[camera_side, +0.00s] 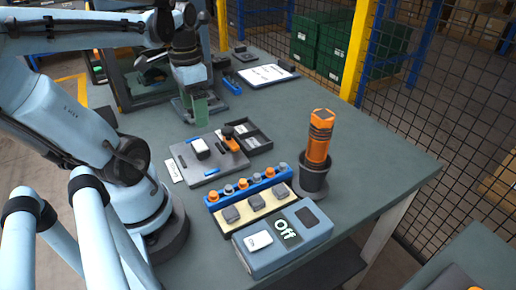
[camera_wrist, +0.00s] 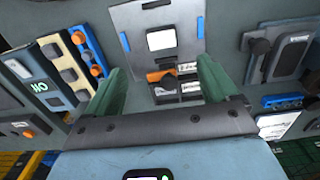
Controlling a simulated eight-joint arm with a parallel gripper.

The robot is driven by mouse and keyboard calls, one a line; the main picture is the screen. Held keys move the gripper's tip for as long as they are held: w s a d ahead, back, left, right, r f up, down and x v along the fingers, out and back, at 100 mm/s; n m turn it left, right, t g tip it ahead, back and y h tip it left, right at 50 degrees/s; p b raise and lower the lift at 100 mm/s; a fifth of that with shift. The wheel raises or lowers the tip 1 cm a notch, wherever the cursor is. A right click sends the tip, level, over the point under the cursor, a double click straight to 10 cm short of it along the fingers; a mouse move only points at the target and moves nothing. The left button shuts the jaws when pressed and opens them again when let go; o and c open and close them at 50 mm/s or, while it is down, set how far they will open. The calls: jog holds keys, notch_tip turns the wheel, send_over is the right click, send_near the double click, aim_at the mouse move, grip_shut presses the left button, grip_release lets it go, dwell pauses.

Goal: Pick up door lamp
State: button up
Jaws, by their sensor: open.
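No label marks the door lamp, so I cannot tell for sure which part it is. A white rounded block (camera_side: 200,148) sits on a flat grey panel (camera_side: 190,176) on the table; it also shows in the wrist view (camera_wrist: 161,39). An orange ribbed cylinder (camera_side: 319,138) stands upright in a dark holder (camera_side: 313,178) at the right. My gripper (camera_side: 199,112) points down with green fingers, behind the panel. In the wrist view its fingers (camera_wrist: 160,78) are apart with nothing held between them.
A black tray (camera_side: 256,137) adjoins the panel. In front are a blue rack (camera_side: 252,185) with orange knobs, a cream strip (camera_side: 232,226) with grey blocks, and a box reading "Off" (camera_side: 287,240). A clipboard (camera_side: 268,75) lies behind. The table's right part is clear.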

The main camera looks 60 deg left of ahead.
send_over(200, 145)
jog(key=shift+f, duration=3.3)
jog(key=shift+a+f, duration=0.1)
jog(key=shift+f, duration=2.5)
jog(key=c, duration=1.1)
